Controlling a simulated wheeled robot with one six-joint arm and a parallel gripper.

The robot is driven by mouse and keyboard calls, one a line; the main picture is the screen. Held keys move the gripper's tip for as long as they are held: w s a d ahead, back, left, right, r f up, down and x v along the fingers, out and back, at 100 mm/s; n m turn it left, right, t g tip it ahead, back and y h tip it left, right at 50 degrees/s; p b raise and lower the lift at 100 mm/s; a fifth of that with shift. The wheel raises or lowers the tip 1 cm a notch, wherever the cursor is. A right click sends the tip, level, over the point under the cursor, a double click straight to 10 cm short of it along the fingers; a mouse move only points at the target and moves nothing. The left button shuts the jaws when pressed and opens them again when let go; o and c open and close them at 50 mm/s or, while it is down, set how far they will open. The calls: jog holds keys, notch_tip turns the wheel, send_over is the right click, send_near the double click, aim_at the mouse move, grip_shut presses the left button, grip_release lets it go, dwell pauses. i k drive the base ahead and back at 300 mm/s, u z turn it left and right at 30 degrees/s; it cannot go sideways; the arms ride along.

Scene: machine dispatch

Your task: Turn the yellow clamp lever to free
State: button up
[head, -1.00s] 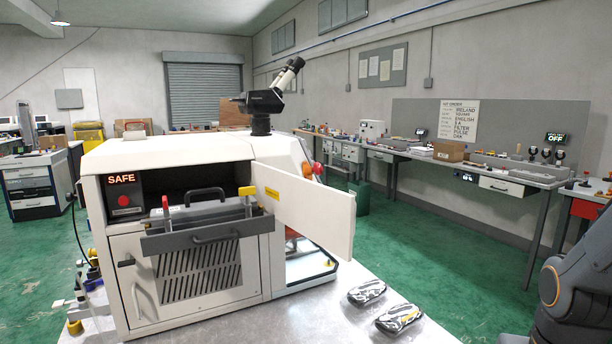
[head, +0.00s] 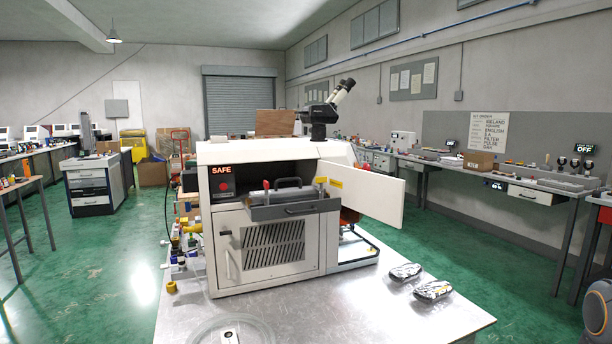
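The yellow clamp lever (head: 320,181) is a small yellow piece at the right end of a grey pulled-out drawer (head: 292,210) on the front of a white machine (head: 262,152). It is too small to tell which way it is turned. A dark handle shows on the drawer front and another above the drawer. The machine's white door (head: 375,192) stands open to the right. My gripper is out of view; only a dark part of my arm shows at the lower right edge.
The machine stands on a grey metal table (head: 345,315). Two patterned pouches (head: 406,271) lie right of it, and a clear round dish (head: 232,332) is at the front edge. Small yellow fittings (head: 171,287) stand at the left. Green floor is open on both sides.

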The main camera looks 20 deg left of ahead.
aim_at(319, 180)
jog(key=u, duration=1.15)
